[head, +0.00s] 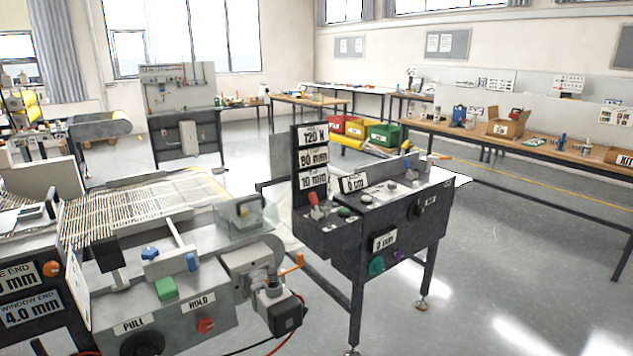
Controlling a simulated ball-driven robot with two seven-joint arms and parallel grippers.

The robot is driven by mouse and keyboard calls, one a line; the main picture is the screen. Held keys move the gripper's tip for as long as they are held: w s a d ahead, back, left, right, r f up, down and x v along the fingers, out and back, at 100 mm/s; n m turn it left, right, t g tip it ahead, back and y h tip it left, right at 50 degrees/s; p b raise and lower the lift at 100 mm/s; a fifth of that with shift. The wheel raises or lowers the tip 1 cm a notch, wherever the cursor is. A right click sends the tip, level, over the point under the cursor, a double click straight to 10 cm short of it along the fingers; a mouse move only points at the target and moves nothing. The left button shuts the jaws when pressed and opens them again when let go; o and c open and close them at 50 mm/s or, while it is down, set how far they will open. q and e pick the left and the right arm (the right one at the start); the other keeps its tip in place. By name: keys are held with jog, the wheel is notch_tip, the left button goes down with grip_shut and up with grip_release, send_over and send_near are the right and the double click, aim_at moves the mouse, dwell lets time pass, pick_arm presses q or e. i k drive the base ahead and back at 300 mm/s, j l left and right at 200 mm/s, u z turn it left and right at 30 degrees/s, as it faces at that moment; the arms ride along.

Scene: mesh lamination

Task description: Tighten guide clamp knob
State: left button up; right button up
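The laminating machine (225,318) fills the lower left. No label in view reads guide clamp, so I cannot tell which knob that is. A blue knob (149,253) sits on its top, with a blue part (192,262) beside it. An orange knob (50,268) is on the dark panel at far left, by the "WINDOW END" label. A teal knob (376,265) and a purple knob (399,256) are low on the dark control cabinet (345,240). Neither of my grippers is in view.
Pale mesh (130,205) lies across the machine's bed. An orange lever (292,263) and a dark motor (287,314) stick out at its right end. A long workbench (520,145) with boxes runs along the right. The grey floor (510,260) at right is clear.

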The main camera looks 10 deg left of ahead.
aim_at(149, 255)
jog(key=u, duration=1.4)
jog(key=i+l, duration=0.25)
jog(key=l, duration=0.15)
jog(key=i+l+u, duration=0.1)
jog(key=i+l, duration=0.15)
jog(key=l, duration=0.15)
